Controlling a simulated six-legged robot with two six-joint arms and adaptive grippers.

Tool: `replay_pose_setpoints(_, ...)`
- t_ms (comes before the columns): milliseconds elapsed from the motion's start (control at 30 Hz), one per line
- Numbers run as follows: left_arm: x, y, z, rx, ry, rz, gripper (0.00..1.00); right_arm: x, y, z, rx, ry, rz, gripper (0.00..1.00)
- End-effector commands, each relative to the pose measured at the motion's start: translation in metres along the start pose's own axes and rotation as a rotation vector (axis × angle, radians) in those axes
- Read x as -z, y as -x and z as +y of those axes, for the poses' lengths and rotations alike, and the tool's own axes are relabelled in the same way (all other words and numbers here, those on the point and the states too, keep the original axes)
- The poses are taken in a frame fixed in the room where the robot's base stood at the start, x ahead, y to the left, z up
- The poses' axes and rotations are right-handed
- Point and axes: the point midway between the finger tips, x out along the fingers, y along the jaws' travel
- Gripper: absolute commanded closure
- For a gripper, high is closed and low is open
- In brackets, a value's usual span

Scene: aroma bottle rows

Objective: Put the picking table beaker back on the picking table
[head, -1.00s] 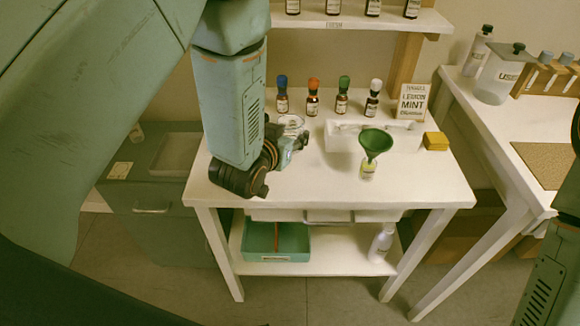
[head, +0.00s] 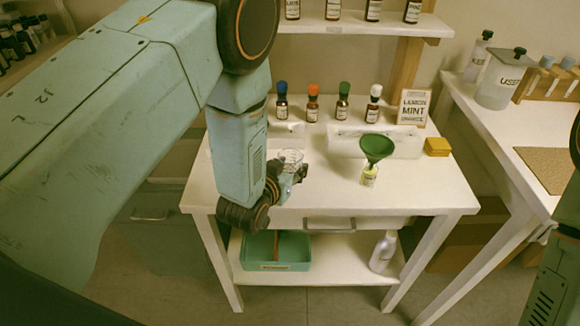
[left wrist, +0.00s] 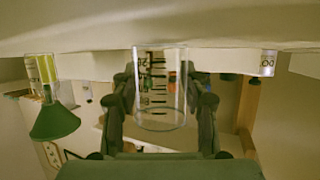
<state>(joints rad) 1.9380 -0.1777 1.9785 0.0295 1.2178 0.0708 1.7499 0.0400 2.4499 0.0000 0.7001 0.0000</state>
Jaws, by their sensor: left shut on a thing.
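The beaker (head: 291,158) is clear glass with dark graduation marks. It also shows upright-side-down in the tilted left wrist view (left wrist: 158,98), between the two fingers. My left gripper (head: 290,178) is shut on it, over the front left part of the white picking table (head: 325,190). The beaker's base is close to the tabletop; I cannot tell whether it touches. Part of the beaker is hidden by the fingers in the head view. Only a part of my right arm shows at the right edge; its gripper is out of view.
A green funnel (head: 377,147) sits on a small bottle (head: 369,176) right of the beaker. Several capped bottles (head: 312,104) stand along the back, beside a sign (head: 413,107). A yellow block (head: 437,147) lies at the right. The table's front middle is clear.

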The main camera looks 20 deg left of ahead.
Motion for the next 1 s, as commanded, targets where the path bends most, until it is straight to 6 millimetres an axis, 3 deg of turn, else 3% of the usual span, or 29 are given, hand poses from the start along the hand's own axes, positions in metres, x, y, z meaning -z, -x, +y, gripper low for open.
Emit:
replay_pose_setpoints(300, -0.001, 0.0, 0.0, 0.0, 0.0, 0.0, 0.33, 0.0, -0.001, 0.0, 0.0, 0.0, 0.0, 0.6)
replay_pose_setpoints(667, 0.003, 0.001, 0.0, 0.0, 0.0, 0.0, 0.33, 0.0, 0.002, 0.0, 0.0, 0.0, 0.0, 0.6)
replay_pose_setpoints(767, 0.002, 0.012, 0.0, 0.0, -0.001, -0.002, 0.33, 0.0, 0.003, 0.0, 0.0, 0.0, 0.0, 0.6)
replay_pose_setpoints(1000, 0.002, 0.057, 0.0, 0.0, -0.002, -0.004, 0.33, 0.0, 0.009, 0.0, 0.0, 0.0, 0.0, 0.6)
